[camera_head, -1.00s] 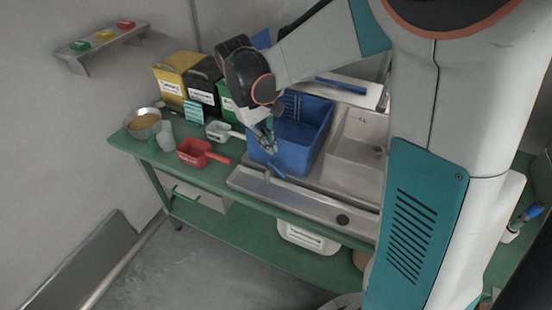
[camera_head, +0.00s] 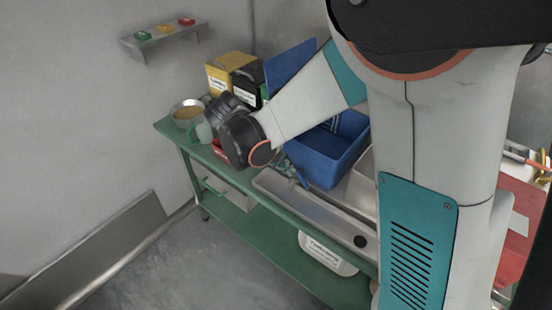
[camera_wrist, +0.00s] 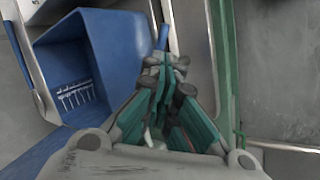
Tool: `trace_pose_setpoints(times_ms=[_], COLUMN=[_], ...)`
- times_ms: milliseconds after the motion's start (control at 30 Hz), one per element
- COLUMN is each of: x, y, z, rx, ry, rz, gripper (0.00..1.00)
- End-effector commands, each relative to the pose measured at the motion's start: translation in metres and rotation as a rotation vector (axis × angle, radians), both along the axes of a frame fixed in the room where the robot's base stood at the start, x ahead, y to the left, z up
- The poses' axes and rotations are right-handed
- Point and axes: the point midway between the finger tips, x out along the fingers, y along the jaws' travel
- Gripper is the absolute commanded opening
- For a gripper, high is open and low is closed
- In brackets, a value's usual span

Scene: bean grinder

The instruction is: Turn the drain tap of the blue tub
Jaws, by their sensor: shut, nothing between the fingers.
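The blue tub (camera_head: 325,158) stands on the steel sink unit, partly hidden by my arm. It also fills the left of the wrist view (camera_wrist: 92,55). The drain tap's blue handle (camera_wrist: 163,37) sticks out by the tub's front side, just beyond my fingertips. In the head view the handle (camera_head: 303,179) is small and close to the gripper. My gripper (camera_wrist: 168,66) is shut and empty, its fingertips close to the handle; I cannot tell if they touch it. In the head view the gripper (camera_head: 292,172) is low in front of the tub, partly hidden by my wrist.
A steel ledge (camera_head: 320,208) with a dark round hole runs along the green bench's front. Left of my arm stand a bowl of grain (camera_head: 187,112), a red scoop (camera_head: 219,149), and yellow (camera_head: 228,72) and black boxes. A white container (camera_head: 328,252) sits below.

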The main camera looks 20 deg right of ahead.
Motion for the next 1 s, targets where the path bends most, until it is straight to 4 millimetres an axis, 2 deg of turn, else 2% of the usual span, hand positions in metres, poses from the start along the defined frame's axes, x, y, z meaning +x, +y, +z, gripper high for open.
trace_pose_setpoints(times_ms=[33,200,400,1000], x=[0.001,0.003,0.004,0.004], y=[-0.006,-0.022,-0.033,-0.036], z=[-0.012,-0.036,-0.051,-0.053], rx=[0.0,0.0,0.0,0.0], ry=[0.0,0.0,0.001,0.0], rz=[-0.004,-0.002,-0.001,0.016], gripper=[0.0,0.0,0.0,0.0])
